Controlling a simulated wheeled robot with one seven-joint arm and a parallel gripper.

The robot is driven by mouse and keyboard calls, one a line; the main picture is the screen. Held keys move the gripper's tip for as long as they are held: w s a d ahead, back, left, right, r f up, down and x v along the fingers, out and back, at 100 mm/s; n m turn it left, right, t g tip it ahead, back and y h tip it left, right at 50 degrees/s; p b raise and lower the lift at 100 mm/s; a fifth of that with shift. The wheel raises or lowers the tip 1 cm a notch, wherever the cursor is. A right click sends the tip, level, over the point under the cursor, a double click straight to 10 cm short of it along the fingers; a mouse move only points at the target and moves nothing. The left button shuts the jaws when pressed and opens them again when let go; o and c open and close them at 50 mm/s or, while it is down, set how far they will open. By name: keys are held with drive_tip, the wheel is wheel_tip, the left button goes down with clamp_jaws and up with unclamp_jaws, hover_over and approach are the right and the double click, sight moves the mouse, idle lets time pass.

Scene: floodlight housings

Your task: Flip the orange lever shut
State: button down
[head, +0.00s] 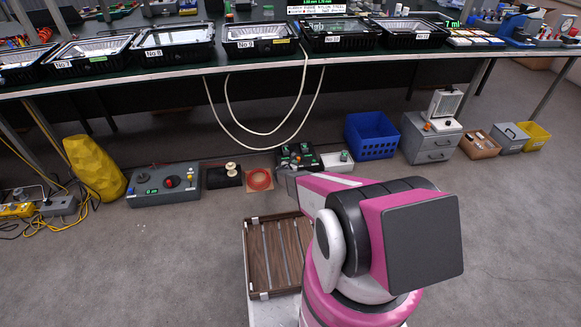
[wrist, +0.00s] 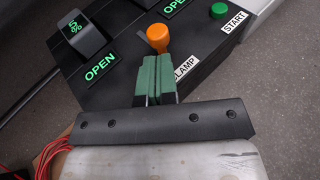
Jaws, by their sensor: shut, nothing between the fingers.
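The orange lever (wrist: 158,38) stands up from a black control box (wrist: 115,32) in the wrist view, beside a label that reads CLAMP, partly hidden by my fingers. My gripper (wrist: 157,72) is shut and empty. Its green fingertips are right at the near side of the lever; I cannot tell whether they touch it. Lit green OPEN signs and a small lit display reading 5% show on the box.
A green START button (wrist: 218,11) sits right of the lever. A wooden slatted crate (head: 272,250) lies near my arm. Bare floor lies left of the crate.

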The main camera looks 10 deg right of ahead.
drive_tip(key=shift+w+d, duration=0.5)
drive_tip(key=shift+w, duration=0.15)
drive_tip(key=w, duration=0.4)
drive_tip(key=shift+w+f, duration=0.1)
drive_tip(key=shift+w, duration=0.5)
drive_tip(key=f+v, duration=0.1)
drive_tip(key=v, duration=1.3)
drive_tip(key=shift+s, duration=0.3)
drive_tip(key=shift+r, duration=0.1)
